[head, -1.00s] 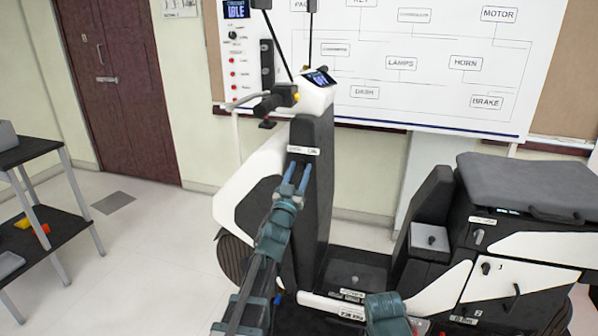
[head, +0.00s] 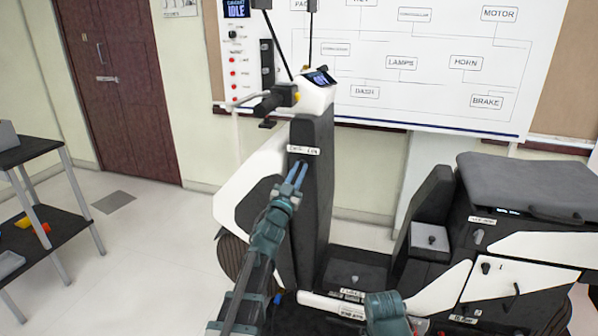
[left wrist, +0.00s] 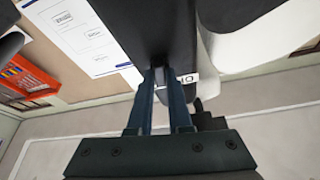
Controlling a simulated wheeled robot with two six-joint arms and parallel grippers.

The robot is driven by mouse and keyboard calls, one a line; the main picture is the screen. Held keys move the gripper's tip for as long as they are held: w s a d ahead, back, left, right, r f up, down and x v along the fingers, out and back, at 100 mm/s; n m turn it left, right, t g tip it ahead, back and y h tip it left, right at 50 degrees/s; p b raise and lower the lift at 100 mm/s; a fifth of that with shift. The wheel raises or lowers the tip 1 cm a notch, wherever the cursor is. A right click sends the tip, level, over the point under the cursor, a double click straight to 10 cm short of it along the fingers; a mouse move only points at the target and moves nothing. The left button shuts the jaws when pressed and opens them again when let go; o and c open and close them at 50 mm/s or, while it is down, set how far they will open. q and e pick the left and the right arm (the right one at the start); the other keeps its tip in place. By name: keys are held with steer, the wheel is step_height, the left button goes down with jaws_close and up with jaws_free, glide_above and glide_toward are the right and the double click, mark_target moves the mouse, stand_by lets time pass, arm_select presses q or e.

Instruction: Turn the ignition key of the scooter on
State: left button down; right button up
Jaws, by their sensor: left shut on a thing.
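The scooter (head: 310,215) stands in front of me, with its dark front column upright. A small white label (head: 303,150) is on that column, and part of it also shows in the left wrist view (left wrist: 187,78). My left gripper (head: 299,168) is at the column face, just below the label. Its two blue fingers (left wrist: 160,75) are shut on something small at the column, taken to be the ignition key. The key itself is hidden between the fingertips, so its turn angle cannot be seen. A teal link of my right arm shows low in the head view; its gripper does not.
The handlebar (head: 277,98) and lit display (head: 318,78) are above the gripper. The seat and storage body (head: 520,185) stand at right. A wall board (head: 430,60) is behind. A dark shelf (head: 45,225) is at left, with clear floor between.

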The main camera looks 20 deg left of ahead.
arm_select(q)
steer(key=m+h, duration=0.1)
steer(key=m, duration=0.2)
steer(key=m+g+h+p, duration=0.1)
steer(key=m, duration=0.2)
steer(key=shift+a+r+m+h, duration=0.2)
steer(key=shift+m+h, duration=0.1)
steer(key=shift+h, duration=0.1)
steer(key=m+g+h+p, duration=0.1)
steer(key=m+p, duration=0.1)
steer(key=m, duration=0.2)
steer(key=shift+m+g, duration=0.3)
steer(key=shift+g, duration=0.1)
steer(key=shift+m+g+h+p, duration=0.3)
steer(key=shift+m+h+p, duration=0.25)
steer(key=shift+m, duration=0.25)
steer(key=shift+f, duration=0.1)
steer(key=c, duration=0.8)
jaws_free()
steer(key=shift+c, duration=0.2)
steer(key=b+v, duration=0.2)
steer(key=v, duration=1.1)
steer(key=shift+s+b, duration=0.3)
steer(key=shift+s, duration=0.1)
